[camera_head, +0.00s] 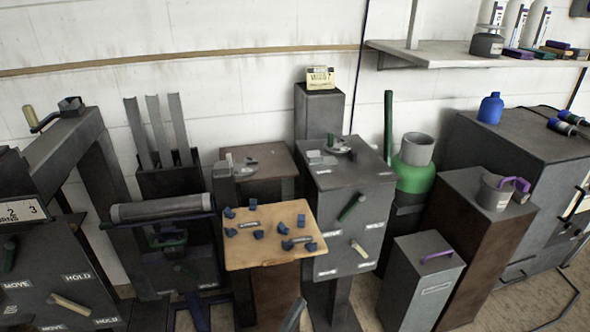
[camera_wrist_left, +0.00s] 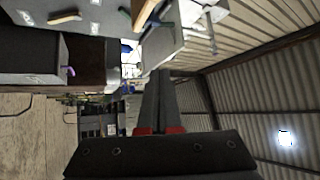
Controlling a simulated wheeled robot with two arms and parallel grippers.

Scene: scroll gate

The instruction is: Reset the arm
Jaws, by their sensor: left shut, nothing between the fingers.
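My left gripper (camera_head: 295,313) shows only as a dark grey tip at the bottom edge of the head view, in front of the pedestals and apart from them. In the left wrist view its two dark fingers (camera_wrist_left: 160,85) lie together, with red parts at their base; it is shut and holds nothing. The wrist view is turned on its side. My right gripper is in neither view.
A wooden board (camera_head: 265,255) with several blue pieces stands in the middle. Beside it are a grey control box (camera_head: 345,215) with levers, a green cylinder (camera_head: 412,178), and a grey box with a purple handle (camera_head: 420,285). A black gate frame (camera_head: 115,180) stands left.

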